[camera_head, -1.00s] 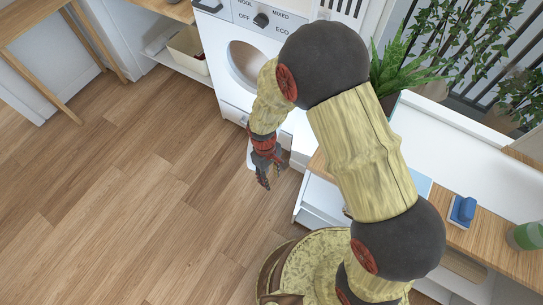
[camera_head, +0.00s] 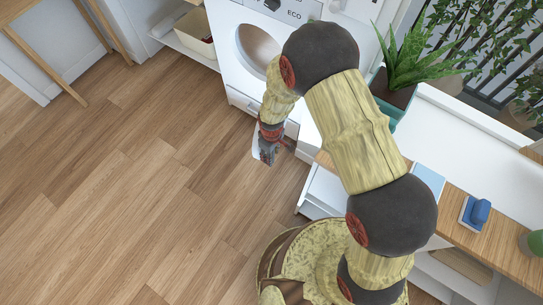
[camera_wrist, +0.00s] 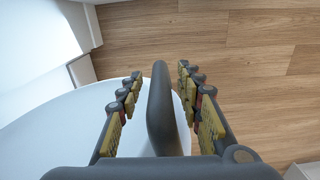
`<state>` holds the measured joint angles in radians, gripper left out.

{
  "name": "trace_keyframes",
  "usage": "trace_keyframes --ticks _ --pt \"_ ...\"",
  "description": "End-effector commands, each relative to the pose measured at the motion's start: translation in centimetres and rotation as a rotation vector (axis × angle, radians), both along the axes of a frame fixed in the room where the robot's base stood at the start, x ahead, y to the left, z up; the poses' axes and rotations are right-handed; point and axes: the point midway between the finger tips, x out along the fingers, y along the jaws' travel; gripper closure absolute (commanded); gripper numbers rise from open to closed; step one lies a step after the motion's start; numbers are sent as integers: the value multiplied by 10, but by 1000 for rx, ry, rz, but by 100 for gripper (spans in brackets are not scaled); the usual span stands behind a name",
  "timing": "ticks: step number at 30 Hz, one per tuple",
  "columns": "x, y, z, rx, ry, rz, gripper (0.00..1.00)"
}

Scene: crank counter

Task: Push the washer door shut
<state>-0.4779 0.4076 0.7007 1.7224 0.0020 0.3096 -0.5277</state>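The white washer (camera_head: 228,66) stands at the top middle of the head view, with its round opening uncovered. Its door is swung out: a white rounded edge (camera_head: 256,146) shows beside my gripper (camera_head: 268,153), and my arm hides most of the rest. In the wrist view the door is a large pale disc (camera_wrist: 50,137) at lower left. A dark upright bar, seemingly the door handle (camera_wrist: 163,115), stands between the fingers of my gripper (camera_wrist: 159,74). The fingers are spread on either side of it. A gap shows at the left finger; contact at the right is unclear.
A shelf with a bin (camera_head: 194,34) is left of the washer. The wooden floor (camera_head: 120,200) at left is clear.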

Motion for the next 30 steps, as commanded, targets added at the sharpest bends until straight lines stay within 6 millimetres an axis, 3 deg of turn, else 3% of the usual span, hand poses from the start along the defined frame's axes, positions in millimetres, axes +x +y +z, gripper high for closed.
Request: trace_keyframes --ticks 12,30 --pt "0 0 -8 0 0 0 64" --pt "0 0 -8 0 0 0 98"
